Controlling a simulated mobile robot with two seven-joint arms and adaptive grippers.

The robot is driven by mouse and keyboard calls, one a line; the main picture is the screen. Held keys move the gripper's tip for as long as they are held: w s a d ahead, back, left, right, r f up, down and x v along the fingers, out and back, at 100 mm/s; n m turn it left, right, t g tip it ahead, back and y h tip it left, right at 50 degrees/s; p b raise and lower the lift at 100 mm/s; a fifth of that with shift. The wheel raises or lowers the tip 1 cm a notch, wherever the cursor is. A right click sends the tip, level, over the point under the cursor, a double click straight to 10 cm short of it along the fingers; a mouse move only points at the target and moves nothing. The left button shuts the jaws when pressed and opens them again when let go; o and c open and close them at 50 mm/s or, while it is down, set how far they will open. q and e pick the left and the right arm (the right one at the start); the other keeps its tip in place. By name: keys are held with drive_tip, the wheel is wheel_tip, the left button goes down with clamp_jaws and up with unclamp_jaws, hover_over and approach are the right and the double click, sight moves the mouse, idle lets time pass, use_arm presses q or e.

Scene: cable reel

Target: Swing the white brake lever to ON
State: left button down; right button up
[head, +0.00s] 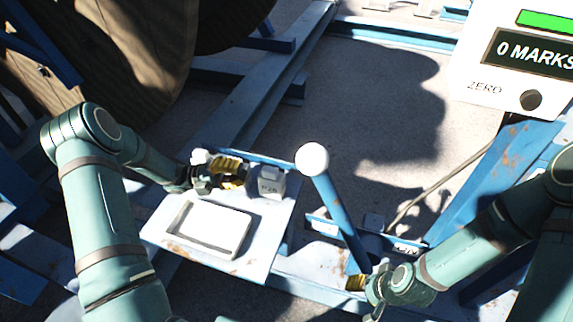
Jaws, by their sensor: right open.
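The brake lever is a blue bar (338,215) with a white ball knob (312,158) on top. It leans up and to the left from its lower end near the blue frame. Small white labels sit on the frame to the left (322,226) and right (405,247) of the bar; their lettering is too small to read surely. My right gripper (357,283) is open near the lower end of the bar; I cannot tell whether it touches. My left gripper (232,172), with yellow fingers, is over the pale platform, away from the lever; its opening is unclear.
A shallow white tray (183,240) lies on the platform (262,262). A wooden reel (120,45) fills the upper left. A counter panel reading "0 MARKS" (520,100) stands upper right. Floor beyond the lever is clear.

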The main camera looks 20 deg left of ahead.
use_arm(q)
drive_tip(key=x, duration=1.4)
drive_tip(key=shift+b, duration=0.3)
